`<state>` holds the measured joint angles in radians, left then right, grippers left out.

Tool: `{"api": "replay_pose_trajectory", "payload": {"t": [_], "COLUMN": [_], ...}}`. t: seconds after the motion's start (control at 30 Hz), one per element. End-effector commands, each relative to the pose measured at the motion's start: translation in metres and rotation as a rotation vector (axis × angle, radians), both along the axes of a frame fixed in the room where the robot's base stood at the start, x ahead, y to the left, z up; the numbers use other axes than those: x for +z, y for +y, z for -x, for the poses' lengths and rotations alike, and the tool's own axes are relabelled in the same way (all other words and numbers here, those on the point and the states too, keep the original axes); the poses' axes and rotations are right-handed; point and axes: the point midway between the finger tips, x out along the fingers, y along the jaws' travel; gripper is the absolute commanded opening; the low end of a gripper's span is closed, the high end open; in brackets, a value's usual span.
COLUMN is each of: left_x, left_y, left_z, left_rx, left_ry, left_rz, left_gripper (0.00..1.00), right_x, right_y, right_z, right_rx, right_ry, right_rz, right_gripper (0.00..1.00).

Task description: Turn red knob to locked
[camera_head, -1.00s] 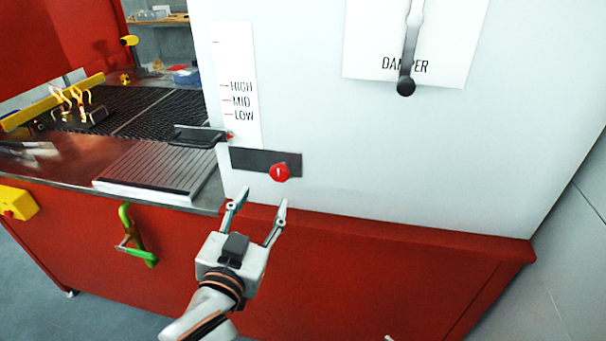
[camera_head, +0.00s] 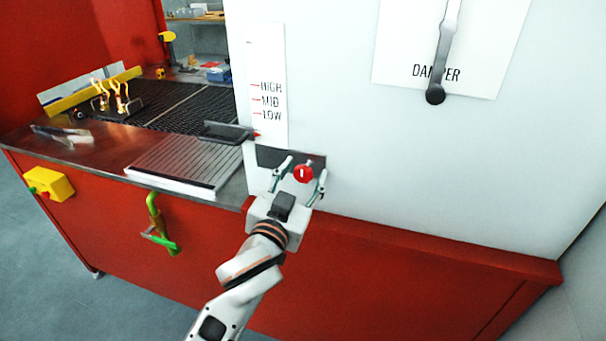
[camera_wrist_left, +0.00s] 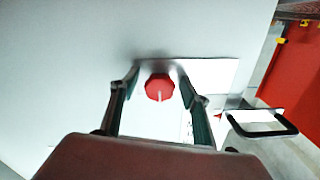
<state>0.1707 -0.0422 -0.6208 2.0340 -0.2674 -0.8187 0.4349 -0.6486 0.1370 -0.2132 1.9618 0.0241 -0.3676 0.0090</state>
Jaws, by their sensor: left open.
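The red knob (camera_head: 303,174) sits on a dark plate (camera_head: 270,157) low on the white machine panel. A small white mark on the knob stands roughly upright in the head view. My left gripper (camera_head: 304,166) is open, with one finger on each side of the knob. In the left wrist view the knob (camera_wrist_left: 159,87) shows between the two fingertips of the left gripper (camera_wrist_left: 158,78), with gaps on both sides. I cannot tell whether a finger touches it. No lettering for locked is readable. My right gripper is not in view.
A green handle (camera_head: 160,225) and a yellow box (camera_head: 48,184) are on the red front.

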Motion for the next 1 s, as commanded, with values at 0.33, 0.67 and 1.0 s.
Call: {"api": "replay_pose_trajectory", "payload": {"t": [0.33, 0.67, 1.0], "left_x": [0.000, 0.001, 0.002], "left_y": [0.000, 0.000, 0.001], "left_z": [0.000, 0.000, 0.000], "left_rx": [0.000, 0.000, 0.001], "left_ry": [0.000, -0.006, -0.061], "left_rz": [0.000, -0.020, -0.201], "left_gripper": [0.07, 0.07, 0.07], "right_x": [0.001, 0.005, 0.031], "right_y": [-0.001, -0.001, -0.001], "right_z": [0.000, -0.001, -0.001], "right_rx": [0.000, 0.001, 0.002], "right_ry": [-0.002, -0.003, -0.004], "right_rz": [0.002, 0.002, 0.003], "right_gripper": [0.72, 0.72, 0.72]}}
